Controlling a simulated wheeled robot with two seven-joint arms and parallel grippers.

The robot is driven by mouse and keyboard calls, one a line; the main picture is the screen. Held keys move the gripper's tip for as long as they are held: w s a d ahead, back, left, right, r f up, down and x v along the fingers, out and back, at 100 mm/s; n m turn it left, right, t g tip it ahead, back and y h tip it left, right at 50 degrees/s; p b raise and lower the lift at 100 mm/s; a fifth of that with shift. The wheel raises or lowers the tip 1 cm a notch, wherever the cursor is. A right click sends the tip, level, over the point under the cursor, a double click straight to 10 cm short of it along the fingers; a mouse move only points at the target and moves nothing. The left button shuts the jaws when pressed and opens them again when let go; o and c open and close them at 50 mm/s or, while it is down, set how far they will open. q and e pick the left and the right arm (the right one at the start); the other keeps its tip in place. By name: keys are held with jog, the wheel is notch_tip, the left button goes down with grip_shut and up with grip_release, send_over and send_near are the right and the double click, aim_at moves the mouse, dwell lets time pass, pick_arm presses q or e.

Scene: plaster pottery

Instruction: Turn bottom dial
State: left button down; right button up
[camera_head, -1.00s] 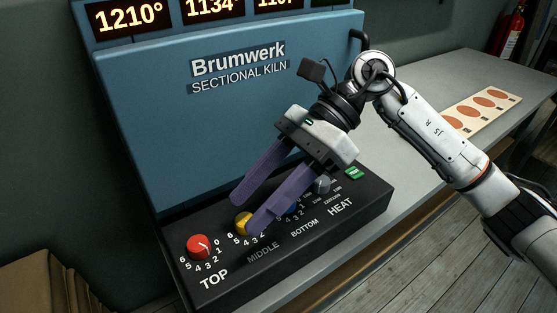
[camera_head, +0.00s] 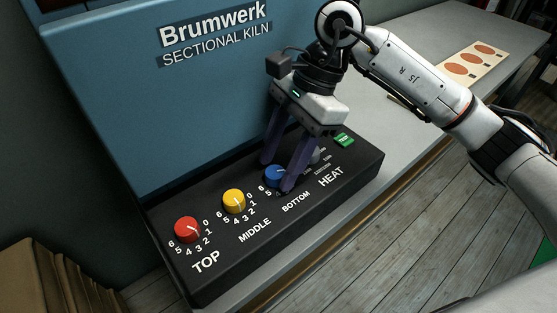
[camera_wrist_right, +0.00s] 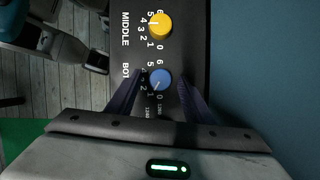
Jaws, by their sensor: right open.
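The blue bottom dial (camera_head: 275,176) is on the black control panel, above the BOTTOM label. It also shows in the right wrist view (camera_wrist_right: 160,79), between and just beyond my fingertips. My right gripper (camera_head: 277,178) is open, with its purple fingers pointing down, one on each side of the blue dial. In the right wrist view the fingers (camera_wrist_right: 160,85) stand apart from the dial, with a gap on both sides. Part of the dial is hidden behind the near finger in the head view. My left gripper is not in view.
The yellow middle dial (camera_head: 234,201) and red top dial (camera_head: 187,230) sit to the left on the panel. A grey heat knob (camera_head: 314,156) is partly hidden behind the gripper. The blue kiln wall (camera_head: 130,110) rises behind.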

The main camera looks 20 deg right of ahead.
jog(key=shift+a+f, duration=0.15)
jog(key=shift+f, duration=0.2)
jog(key=c, duration=1)
